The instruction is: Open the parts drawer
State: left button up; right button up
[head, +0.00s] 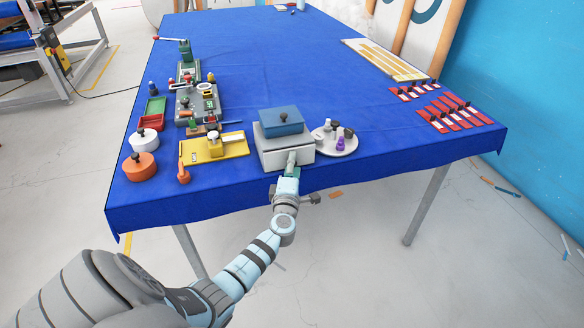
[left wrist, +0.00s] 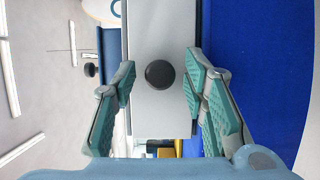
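The parts drawer is a pale grey box (head: 271,157) at the table's front edge, with a blue lidded box (head: 281,122) on top. In the left wrist view its pale front (left wrist: 160,105) fills the middle, with a round dark knob (left wrist: 160,74). No gap shows around the front. My left gripper (head: 290,168) is at the drawer's front. In the left wrist view my left gripper (left wrist: 158,85) is open, its green pads on either side of the knob, with visible space between. In the head view the gripper hides the knob. My right gripper is not in view.
A white plate (head: 347,146) with small pieces stands right of the drawer. A yellow tray (head: 235,146) and an orange round container (head: 139,167) are to the left. Red cards (head: 455,112) lie at the right. The blue table's (head: 290,60) middle is clear.

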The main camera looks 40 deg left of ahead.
pick_arm(q)
grip_shut()
jog(key=s+d+p, duration=0.3)
jog(key=s+d, duration=0.2)
jog(key=d, duration=0.2)
jog(key=shift+d, duration=0.15)
jog(key=shift+o, duration=1)
grip_release()
jog(key=v, duration=0.7)
jog(key=shift+s, duration=0.3)
jog(key=shift+w+d+f, duration=0.1)
